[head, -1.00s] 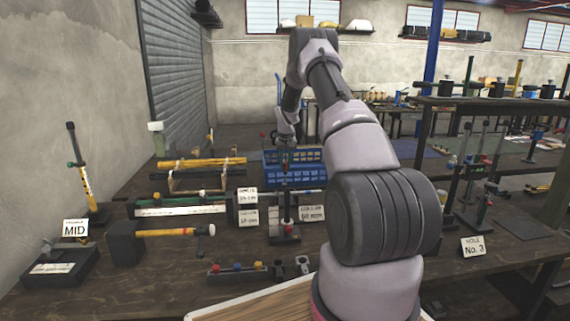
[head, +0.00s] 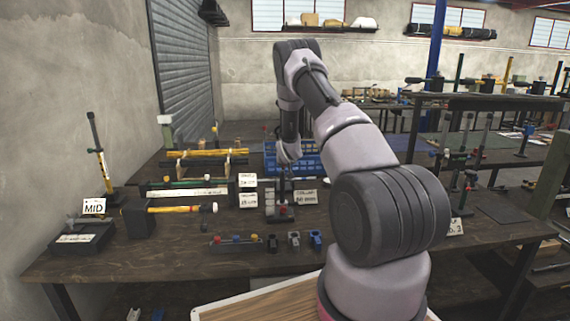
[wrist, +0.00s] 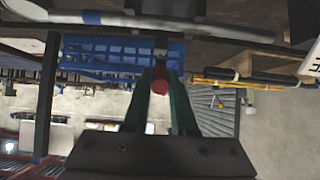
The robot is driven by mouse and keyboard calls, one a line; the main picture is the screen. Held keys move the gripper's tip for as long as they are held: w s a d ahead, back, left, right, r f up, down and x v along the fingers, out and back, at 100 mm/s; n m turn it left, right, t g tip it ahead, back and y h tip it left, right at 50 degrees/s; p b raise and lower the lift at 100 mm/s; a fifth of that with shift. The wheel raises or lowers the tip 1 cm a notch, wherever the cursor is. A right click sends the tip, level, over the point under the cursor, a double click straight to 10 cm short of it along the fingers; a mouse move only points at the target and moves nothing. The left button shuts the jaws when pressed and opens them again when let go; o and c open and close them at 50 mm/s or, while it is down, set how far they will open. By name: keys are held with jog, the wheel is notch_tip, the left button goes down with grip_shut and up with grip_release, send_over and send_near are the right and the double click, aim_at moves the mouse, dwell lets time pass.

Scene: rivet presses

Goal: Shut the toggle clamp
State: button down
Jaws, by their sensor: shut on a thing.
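My gripper (wrist: 160,78) shows in the wrist view with two green fingers closed on a red knob (wrist: 160,86). In the head view my gripper (head: 287,172) points down over a small dark stand (head: 281,214) with a red part on its base, in the middle of the bench. The stand appears to be the toggle clamp, and the knob appears to be on its handle. My gripper and wrist cover the upper part of it, so the handle's angle and whether the clamp's arm touches anything cannot be told.
White label cards (head: 306,197) stand close beside the clamp. A blue crate (head: 270,158) is behind it. A block with coloured knobs (head: 236,240) and small fixtures (head: 294,240) lie in front. A yellow-handled lever (head: 104,172) stands at the left by the MID card (head: 94,207).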

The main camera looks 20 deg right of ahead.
jog(key=shift+s+a+f+t, duration=0.1)
jog(key=shift+s+f+t, duration=0.2)
jog(key=shift+f+t, duration=0.2)
jog(key=c, duration=0.7)
grip_release()
jog(key=shift+r, duration=0.1)
jog(key=v, duration=1)
jog(key=shift+s+a+r, duration=0.1)
jog(key=shift+s+a, duration=0.05)
jog(key=shift+s, duration=0.15)
